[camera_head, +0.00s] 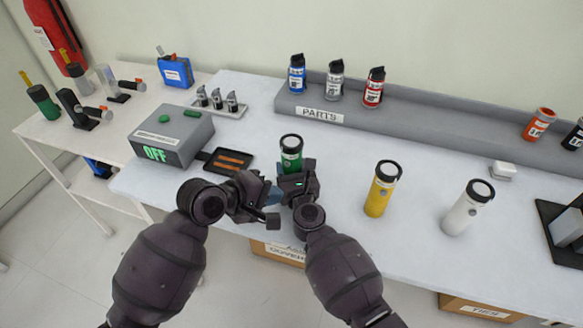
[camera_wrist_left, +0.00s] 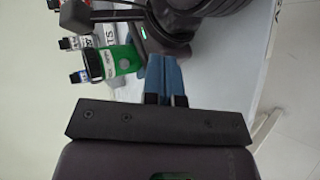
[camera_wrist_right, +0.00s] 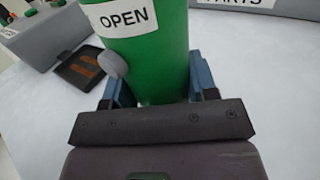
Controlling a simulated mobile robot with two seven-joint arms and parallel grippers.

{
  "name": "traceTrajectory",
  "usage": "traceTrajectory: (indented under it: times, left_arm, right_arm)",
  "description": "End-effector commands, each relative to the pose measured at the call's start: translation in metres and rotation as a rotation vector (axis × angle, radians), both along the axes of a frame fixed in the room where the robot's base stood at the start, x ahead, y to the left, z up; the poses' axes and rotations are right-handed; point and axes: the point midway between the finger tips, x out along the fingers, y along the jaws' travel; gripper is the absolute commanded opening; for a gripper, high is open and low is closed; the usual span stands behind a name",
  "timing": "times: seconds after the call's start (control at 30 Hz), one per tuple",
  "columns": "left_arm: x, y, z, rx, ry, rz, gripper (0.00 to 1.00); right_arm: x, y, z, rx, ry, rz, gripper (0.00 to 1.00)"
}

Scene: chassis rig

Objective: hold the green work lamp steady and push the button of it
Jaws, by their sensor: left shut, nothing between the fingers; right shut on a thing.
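The green work lamp (camera_head: 291,148) stands upright near the front of the table, with a dark top and a white label. In the right wrist view the lamp (camera_wrist_right: 155,40) shows an "OPEN" label and a round grey button (camera_wrist_right: 112,64) on its side. My right gripper (camera_wrist_right: 157,82) is shut on the lamp, with a blue finger on each side. My left gripper (camera_wrist_left: 161,62) is shut and empty, its blue fingertips close to the lamp's button side. The button (camera_wrist_left: 124,60) also shows in the left wrist view. I cannot tell whether the fingertips touch it.
A yellow lamp (camera_head: 382,188) and a white lamp (camera_head: 467,207) stand to the right. A grey box reading "OFF" (camera_head: 172,135) and a dark tray (camera_head: 226,160) are to the left. A grey "PARTS" shelf (camera_head: 420,128) with several cans runs along the back.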

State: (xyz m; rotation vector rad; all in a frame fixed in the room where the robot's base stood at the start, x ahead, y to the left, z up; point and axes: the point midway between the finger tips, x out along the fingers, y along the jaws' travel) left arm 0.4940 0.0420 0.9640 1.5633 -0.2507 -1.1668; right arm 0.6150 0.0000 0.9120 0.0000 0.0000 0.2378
Motion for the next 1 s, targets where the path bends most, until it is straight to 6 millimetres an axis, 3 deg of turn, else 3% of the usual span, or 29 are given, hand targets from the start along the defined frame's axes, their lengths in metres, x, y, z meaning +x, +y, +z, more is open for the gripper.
traceTrajectory:
  times: [0.43,1.0]
  left_arm:
    - [0.044,-0.016,0.0,0.001,-0.002,0.0,0.0]
    - [0.051,-0.019,0.0,0.002,0.0,0.0,0.0]
  right_arm:
    - [0.0,0.0,0.0,0.0,0.0,0.0,0.2]
    - [0.0,0.0,0.0,0.0,0.0,0.0,0.2]
